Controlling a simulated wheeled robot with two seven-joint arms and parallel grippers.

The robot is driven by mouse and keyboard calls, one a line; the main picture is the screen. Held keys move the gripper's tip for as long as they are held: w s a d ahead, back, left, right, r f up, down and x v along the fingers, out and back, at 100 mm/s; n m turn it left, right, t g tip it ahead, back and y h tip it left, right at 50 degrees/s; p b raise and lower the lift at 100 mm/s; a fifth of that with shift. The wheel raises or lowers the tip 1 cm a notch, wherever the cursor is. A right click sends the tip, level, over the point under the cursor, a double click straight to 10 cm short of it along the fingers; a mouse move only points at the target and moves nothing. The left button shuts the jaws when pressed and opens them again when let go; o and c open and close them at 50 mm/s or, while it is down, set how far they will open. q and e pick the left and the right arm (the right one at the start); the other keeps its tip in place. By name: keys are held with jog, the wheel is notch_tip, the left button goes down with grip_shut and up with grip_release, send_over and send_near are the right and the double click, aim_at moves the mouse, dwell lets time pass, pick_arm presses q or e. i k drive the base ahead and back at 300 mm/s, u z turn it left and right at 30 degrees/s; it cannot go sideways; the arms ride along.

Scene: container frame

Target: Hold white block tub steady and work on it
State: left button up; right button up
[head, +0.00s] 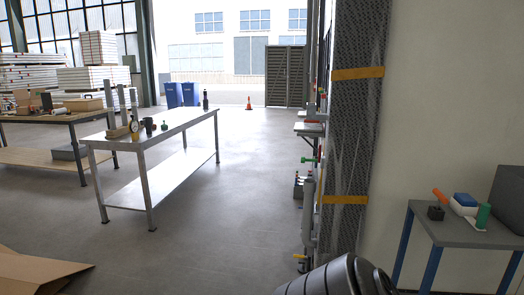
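A small white container-like thing with a blue top (463,204) sits on the grey table at the right. It is too small to tell whether it is the white block tub. An orange-red piece (440,195) leans at its left side, and a green cylinder (483,216) stands just right of it. Neither of my grippers shows in the head view, so I cannot see whether they are open or shut.
The grey side table (473,237) also bears a dark round object (436,212). A mesh-covered column (352,120) stands left of it. A long metal workbench (180,119) with tools is at the left. A cardboard piece (35,273) lies bottom left. The middle floor is clear.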

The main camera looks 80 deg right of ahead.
aim_at(464, 199)
jog(key=z, duration=2.25)
jog(key=i, duration=2.55)
jog(key=z, duration=2.65)
